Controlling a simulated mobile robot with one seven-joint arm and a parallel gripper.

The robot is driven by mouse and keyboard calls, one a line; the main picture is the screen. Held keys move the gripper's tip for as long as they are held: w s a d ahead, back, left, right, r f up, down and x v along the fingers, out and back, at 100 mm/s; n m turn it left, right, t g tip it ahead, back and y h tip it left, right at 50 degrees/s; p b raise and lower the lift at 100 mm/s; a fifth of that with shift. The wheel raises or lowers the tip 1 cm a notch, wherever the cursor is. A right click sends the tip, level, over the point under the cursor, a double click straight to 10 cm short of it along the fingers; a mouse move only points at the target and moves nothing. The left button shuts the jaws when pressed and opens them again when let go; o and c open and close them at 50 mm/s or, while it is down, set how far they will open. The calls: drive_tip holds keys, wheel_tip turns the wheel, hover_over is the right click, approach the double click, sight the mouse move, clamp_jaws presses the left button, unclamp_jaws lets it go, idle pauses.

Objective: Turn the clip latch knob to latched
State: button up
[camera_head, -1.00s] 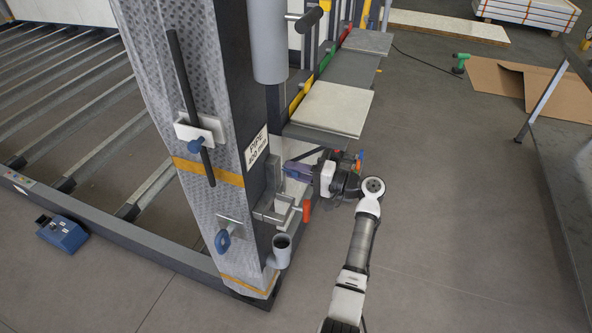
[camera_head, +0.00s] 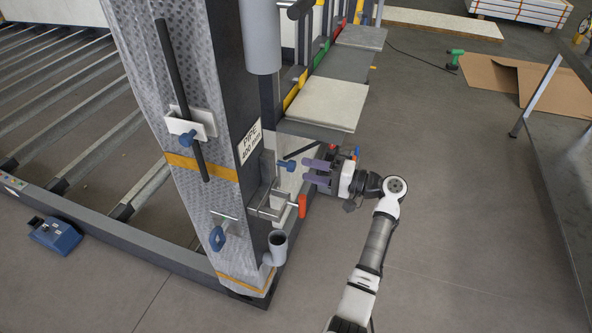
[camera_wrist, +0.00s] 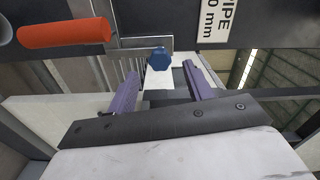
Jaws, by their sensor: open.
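A small blue knob (camera_head: 286,166) sits on the side of the post, by a light plate. It also shows in the wrist view (camera_wrist: 159,59), ahead of and between the fingertips. My gripper (camera_head: 306,170) is open and empty just right of this knob, with a visible gap to it. Its two purple fingers (camera_wrist: 160,78) point toward the knob in the wrist view. Another blue knob (camera_head: 187,138) is on the white clip holding a black rod, and a blue handle (camera_head: 217,238) is lower on the post. No label shows which is the clip latch.
An orange-red handle (camera_head: 302,206) on a metal clamp is just below my gripper and shows large in the wrist view (camera_wrist: 65,33). A grey pipe elbow (camera_head: 277,245) is lower. A pale shelf panel (camera_head: 326,103) juts out above.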

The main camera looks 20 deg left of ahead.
drive_tip(key=d+b, duration=0.1)
drive_tip(key=d, duration=0.6)
drive_tip(key=shift+s+d+b, duration=0.15)
drive_tip(key=shift+d+b, duration=0.15)
drive_tip(key=shift+d, duration=0.1)
